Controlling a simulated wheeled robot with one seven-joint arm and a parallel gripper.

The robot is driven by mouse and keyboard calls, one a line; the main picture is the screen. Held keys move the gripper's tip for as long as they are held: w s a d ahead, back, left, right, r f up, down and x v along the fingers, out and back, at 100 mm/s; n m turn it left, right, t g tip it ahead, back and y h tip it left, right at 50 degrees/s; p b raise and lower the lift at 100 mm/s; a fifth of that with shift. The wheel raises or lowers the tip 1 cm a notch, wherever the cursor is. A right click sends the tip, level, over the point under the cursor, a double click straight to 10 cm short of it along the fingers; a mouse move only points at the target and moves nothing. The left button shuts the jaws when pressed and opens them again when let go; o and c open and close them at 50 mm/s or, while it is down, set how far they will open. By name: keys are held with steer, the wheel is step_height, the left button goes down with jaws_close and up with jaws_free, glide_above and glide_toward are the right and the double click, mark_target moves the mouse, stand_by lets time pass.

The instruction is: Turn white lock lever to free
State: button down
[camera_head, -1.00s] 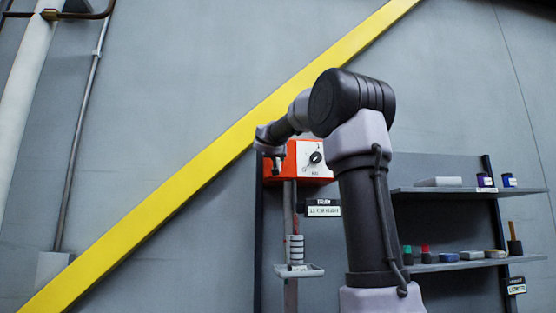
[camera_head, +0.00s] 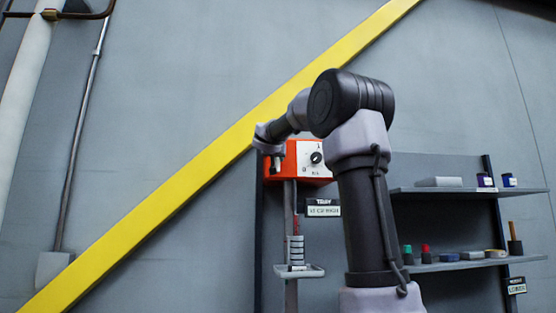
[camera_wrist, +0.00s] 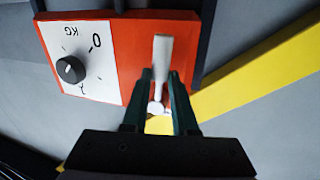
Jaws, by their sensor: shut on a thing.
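The orange-red box (camera_head: 320,177) is mounted ahead of my arm, and it also shows in the wrist view (camera_wrist: 122,62). It has a white dial panel (camera_wrist: 100,85) with a black round knob (camera_wrist: 70,69). The white lock lever (camera_wrist: 162,48) stands out on the orange part beside the panel. My gripper (camera_wrist: 161,76) is shut on the lever, with one dark finger on each side of it. In the head view my gripper (camera_head: 276,158) is at the box's left end, and its fingers and the lever are too small to tell apart there.
A small tray (camera_head: 312,271) with a stack of grey rings (camera_head: 296,251) sits below the box. Shelves (camera_head: 460,190) with small items stand to the right. A yellow diagonal beam (camera_head: 190,180) crosses the wall behind the box.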

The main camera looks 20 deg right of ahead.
steer(key=shift+w+a+r+m+g+y, duration=0.15)
steer(key=shift+a+r+m+y, duration=0.35)
steer(key=shift+m, duration=0.95)
steer(key=shift+w+a+r+m+g+y, duration=0.2)
steer(key=shift+a+r+m+y, duration=0.3)
steer(key=shift+m, duration=0.9)
steer(key=shift+w+a+r+m+g+y, duration=0.25)
steer(key=shift+a+m, duration=0.4)
steer(key=shift+m, duration=0.8)
steer(key=shift+s+r, duration=0.1)
steer(key=shift+s, duration=0.05)
steer(key=c, duration=0.7)
jaws_free()
steer(key=v, duration=1)
steer(key=shift+s, duration=0.4)
